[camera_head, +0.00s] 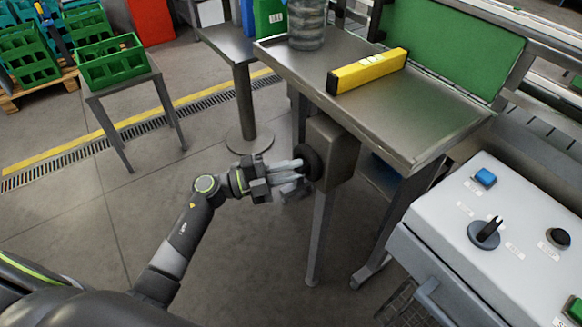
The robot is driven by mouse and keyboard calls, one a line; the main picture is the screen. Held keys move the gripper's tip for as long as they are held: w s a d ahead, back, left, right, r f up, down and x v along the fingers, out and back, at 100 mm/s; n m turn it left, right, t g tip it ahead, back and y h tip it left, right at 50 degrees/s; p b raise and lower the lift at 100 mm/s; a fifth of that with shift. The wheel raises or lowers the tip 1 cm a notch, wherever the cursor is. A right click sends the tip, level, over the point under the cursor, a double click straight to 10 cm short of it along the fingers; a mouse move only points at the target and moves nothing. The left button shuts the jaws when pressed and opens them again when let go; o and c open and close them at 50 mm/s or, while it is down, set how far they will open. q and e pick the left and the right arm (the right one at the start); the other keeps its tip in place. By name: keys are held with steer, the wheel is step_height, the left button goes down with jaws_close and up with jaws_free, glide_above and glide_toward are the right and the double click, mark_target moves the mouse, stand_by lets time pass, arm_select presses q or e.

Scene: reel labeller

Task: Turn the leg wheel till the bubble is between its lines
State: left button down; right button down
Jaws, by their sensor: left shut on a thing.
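A black leg wheel (311,160) sits on the left side of a grey box (335,150) under the steel table's front edge. My left gripper (299,172) reaches it from the left and is shut on the wheel's rim. The fingers hide part of the wheel. A yellow spirit level (350,75) lies on the steel table (405,115). Its pale vial (371,61) shows on top, but the bubble and its lines are too small to make out. My right gripper is not in view.
A white control panel (450,240) with a blue button, a black knob and other buttons stands at the right. A clear stacked container (307,25) stands at the table's back left. A green crate (110,65) rests on a small stand at the left. Floor below the gripper is clear.

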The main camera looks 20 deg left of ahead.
arm_select(q)
steer(key=shift+m, duration=0.7)
steer(key=shift+g, duration=0.3)
steer(key=c, duration=1.4)
jaws_free()
steer(key=shift+o, duration=0.2)
steer(key=b+v, duration=0.3)
steer(key=v, duration=1.4)
steer(key=shift+s+a+r+b, duration=0.2)
steer(key=shift+a+b, duration=0.05)
steer(key=shift+b, duration=0.1)
